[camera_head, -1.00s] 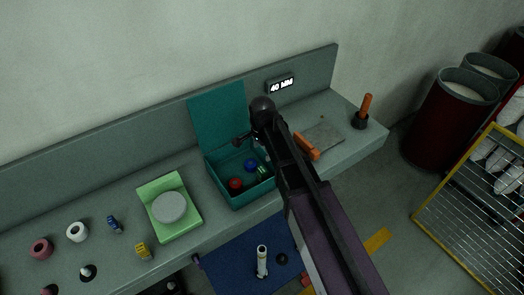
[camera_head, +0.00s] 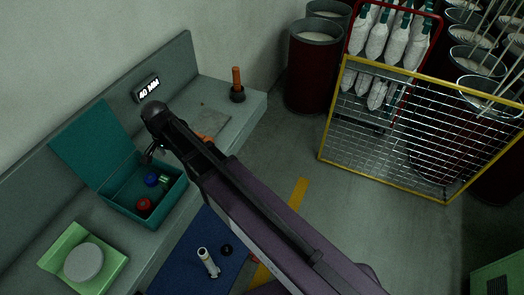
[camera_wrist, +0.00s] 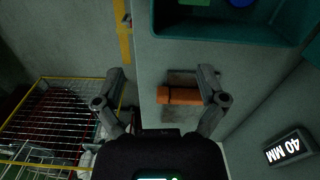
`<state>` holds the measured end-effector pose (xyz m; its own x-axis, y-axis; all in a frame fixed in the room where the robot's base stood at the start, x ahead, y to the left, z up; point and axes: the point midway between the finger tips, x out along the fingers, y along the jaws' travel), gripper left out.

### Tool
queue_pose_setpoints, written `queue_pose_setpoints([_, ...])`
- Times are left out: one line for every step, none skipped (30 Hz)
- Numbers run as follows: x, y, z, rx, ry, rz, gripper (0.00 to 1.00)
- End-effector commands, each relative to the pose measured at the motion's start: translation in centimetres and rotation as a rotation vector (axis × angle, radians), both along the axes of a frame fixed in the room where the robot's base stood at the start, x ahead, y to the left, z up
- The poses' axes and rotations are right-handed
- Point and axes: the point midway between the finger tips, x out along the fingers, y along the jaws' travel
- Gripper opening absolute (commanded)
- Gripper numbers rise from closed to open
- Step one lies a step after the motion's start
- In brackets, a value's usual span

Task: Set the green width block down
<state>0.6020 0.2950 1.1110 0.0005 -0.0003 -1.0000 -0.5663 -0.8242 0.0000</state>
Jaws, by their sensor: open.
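A green piece (camera_wrist: 194,2) also shows at the top edge of the wrist view, inside the box. My gripper (camera_wrist: 161,73) is open, with its fingers spread wide and nothing between them. In the head view my arm partly covers that plate.
A lit "40 MM" sign (camera_head: 148,90) stands at the back of the bench. An orange-handled tool (camera_head: 237,84) stands at the bench's far end. A light green tray (camera_head: 112,262) with a grey disc is at lower left. A yellow-framed mesh rack (camera_head: 420,135) stands on the floor.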

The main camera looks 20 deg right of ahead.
Motion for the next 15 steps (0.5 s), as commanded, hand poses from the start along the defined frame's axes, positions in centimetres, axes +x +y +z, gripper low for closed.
queue_pose_setpoints([-0.2,-2.0,0.0,0.000,0.000,0.020,0.91])
queue_pose_setpoints([-0.2,-3.0,0.0,0.000,0.000,0.038,0.91])
queue_pose_setpoints([-0.2,-4.4,0.0,0.000,0.000,0.063,0.91])
queue_pose_setpoints([-0.2,-5.5,0.0,0.000,0.000,0.082,0.91])
queue_pose_setpoints([-0.3,-6.6,0.0,0.000,0.000,0.101,0.91])
queue_pose_setpoints([-0.4,-8.0,0.0,-0.001,0.001,0.129,0.91])
queue_pose_setpoints([-0.4,-9.1,0.0,-0.001,0.001,0.148,0.91])
queue_pose_setpoints([-0.5,-10.1,0.0,-0.001,0.001,0.167,0.91])
queue_pose_setpoints([-0.7,-11.5,0.0,-0.001,0.001,0.194,0.91])
queue_pose_setpoints([-0.9,-12.5,0.0,-0.001,0.001,0.214,0.91])
queue_pose_setpoints([-1.0,-13.5,0.0,-0.001,0.001,0.233,0.91])
queue_pose_setpoints([-1.3,-14.9,0.0,-0.001,0.001,0.259,0.91])
queue_pose_setpoints([-1.5,-15.8,0.0,-0.001,0.001,0.279,0.91])
queue_pose_setpoints([-1.7,-16.8,0.0,-0.001,0.001,0.299,0.91])
queue_pose_setpoints([-2.0,-18.1,0.0,-0.001,0.001,0.324,0.91])
